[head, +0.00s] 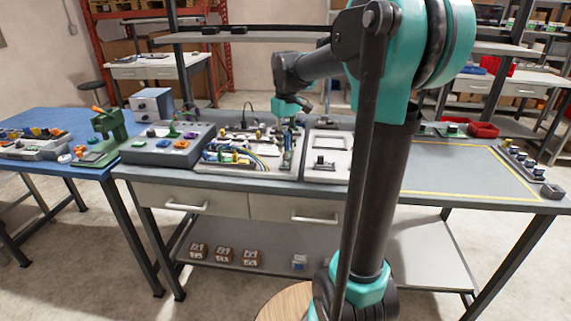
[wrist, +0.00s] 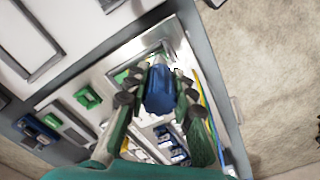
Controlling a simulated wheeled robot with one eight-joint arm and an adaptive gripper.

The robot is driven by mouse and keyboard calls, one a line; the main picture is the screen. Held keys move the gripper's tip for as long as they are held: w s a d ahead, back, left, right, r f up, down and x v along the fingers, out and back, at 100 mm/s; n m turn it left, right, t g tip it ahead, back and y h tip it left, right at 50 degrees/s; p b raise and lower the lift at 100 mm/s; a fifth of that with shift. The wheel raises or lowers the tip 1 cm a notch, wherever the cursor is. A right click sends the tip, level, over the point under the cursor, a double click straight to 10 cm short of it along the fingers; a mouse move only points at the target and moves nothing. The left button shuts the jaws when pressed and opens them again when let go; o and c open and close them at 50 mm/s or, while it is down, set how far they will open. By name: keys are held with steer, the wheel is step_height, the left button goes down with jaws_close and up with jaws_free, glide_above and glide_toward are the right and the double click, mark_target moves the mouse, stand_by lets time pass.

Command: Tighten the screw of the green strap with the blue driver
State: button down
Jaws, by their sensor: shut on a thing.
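My gripper (wrist: 158,84) is shut on the blue driver (wrist: 160,92), seen nearly end-on with its handle toward the camera. In the head view my gripper (head: 289,136) is over the light work board (head: 238,176) on the grey bench; the driver is too small to make out there. In the wrist view a small green piece (wrist: 122,76) lies beside the driver's far end; it may be the green strap, partly hidden by a finger. The screw and the driver's tip are hidden, so I cannot tell whether they touch.
A frame panel (head: 322,168) stands right of the board, and a grey control box (head: 167,144) stands left. Coloured cables (head: 228,158) lie on the board. A red bin (head: 482,130) is farther right. The yellow-outlined bench area (head: 440,170) is clear.

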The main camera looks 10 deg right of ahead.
mark_target(286, 133)
steer(key=shift+r, duration=2.1)
